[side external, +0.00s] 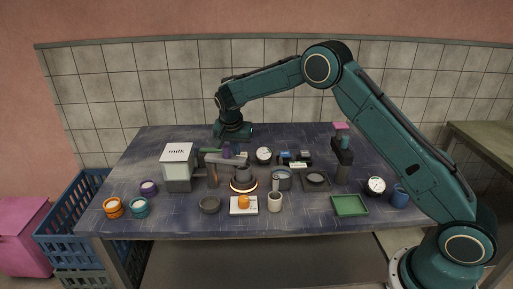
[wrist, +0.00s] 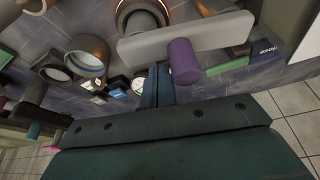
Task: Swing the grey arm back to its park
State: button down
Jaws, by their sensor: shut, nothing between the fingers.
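The grey arm (side external: 226,158) is a flat bar above the middle-left of the table, reaching right toward the orange-ringed round unit. A purple cylindrical knob (side external: 227,150) stands at its far side. In the wrist view the grey arm (wrist: 190,36) crosses the upper part and the purple knob (wrist: 184,62) sticks out from it. My gripper (side external: 232,135) is behind the grey arm, toward the back of the table. In the wrist view my gripper (wrist: 157,76) is shut and empty, just beside the knob, with no clear contact. The arm's park is not identifiable.
A white milk box (side external: 178,165) stands left of the arm. The orange-ringed round unit (side external: 243,186) is below its right end. Dials, cups, a green tray (side external: 349,205) and jars crowd the front and right. The table's back left is clear.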

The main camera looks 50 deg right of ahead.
aim_at(236, 158)
jog(key=shift+s+a+m, duration=0.35)
jog(key=shift+a+m, duration=0.05)
jog(key=shift+m, duration=0.2)
dwell(0.3)
jog(key=a+m, duration=0.1)
jog(key=s+a+m+g, duration=0.1)
jog(key=m, duration=0.1)
jog(key=shift+s+h, duration=0.1)
jog(key=shift+h, duration=0.2)
jog(key=a+m+g, duration=0.2)
jog(key=a+m, duration=0.3)
jog(key=a, duration=0.1)
jog(key=shift+s+a, duration=0.15)
jog(key=shift+a, duration=0.25)
jog(key=shift+d, duration=0.15)
dwell(0.7)
